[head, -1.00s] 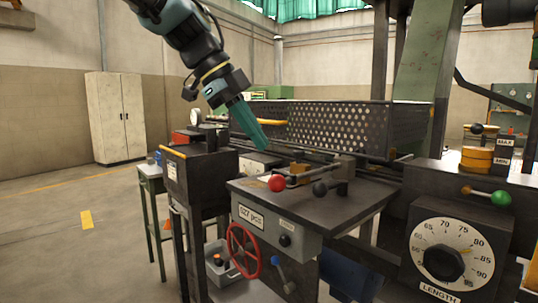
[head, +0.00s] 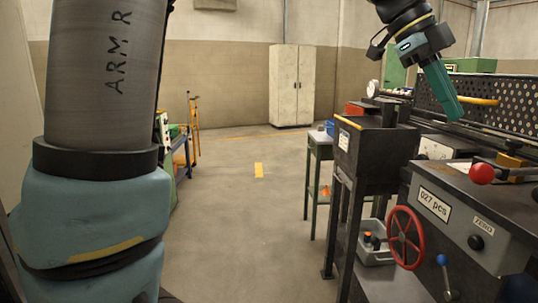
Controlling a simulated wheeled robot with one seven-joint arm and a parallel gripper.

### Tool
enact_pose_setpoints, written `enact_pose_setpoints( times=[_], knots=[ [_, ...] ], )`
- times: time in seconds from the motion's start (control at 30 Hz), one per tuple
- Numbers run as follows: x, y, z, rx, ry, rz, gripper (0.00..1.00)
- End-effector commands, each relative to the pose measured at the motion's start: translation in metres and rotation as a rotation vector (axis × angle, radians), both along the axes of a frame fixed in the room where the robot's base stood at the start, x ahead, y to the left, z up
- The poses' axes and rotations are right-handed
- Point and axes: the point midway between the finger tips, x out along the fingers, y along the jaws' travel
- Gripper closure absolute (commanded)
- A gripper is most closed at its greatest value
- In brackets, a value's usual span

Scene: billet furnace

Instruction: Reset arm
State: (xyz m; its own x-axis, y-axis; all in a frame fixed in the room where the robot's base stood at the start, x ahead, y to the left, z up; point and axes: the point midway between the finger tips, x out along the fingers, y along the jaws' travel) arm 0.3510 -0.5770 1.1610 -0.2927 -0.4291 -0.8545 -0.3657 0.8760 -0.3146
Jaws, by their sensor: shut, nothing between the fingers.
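My gripper (head: 454,112) is at the upper right of the head view, at the end of my dark arm. Its long green fingers point down and lie together, with nothing between them. It hangs in the air over the machine, in front of the perforated guard (head: 480,98) and above the table with the red ball lever (head: 482,173). I see no contact with either. A large part of my own body fills the left side of the view.
The machine front carries a red handwheel (head: 405,238), a counter plate (head: 433,204) and a blue-knobbed lever (head: 441,260). A dark box on legs (head: 375,148) and a small side table (head: 321,140) stand left of it. A pale cabinet (head: 291,85) is behind. The middle floor is clear.

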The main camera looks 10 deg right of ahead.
Motion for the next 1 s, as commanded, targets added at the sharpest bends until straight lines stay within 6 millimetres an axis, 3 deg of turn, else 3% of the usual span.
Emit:
enact_pose_setpoints(
  times=[0.17, 0.3, 0.43, 0.57, 0.7, 0.83, 1.0],
  knots=[
    [0.068, 0.054, -0.046, 0.154, 0.072, 0.459, 1.00],
    [0.120, 0.127, -0.095, 0.281, 0.149, 0.955, 1.00],
    [0.148, 0.207, -0.136, 0.360, 0.224, 1.417, 1.00],
    [0.153, 0.288, -0.171, 0.399, 0.304, 1.858, 1.00],
    [0.138, 0.357, -0.199, 0.399, 0.392, 2.256, 1.00],
    [0.120, 0.395, -0.215, 0.377, 0.456, 2.501, 1.00],
    [0.109, 0.413, -0.223, 0.356, 0.496, 2.632, 1.00]
  ],
)
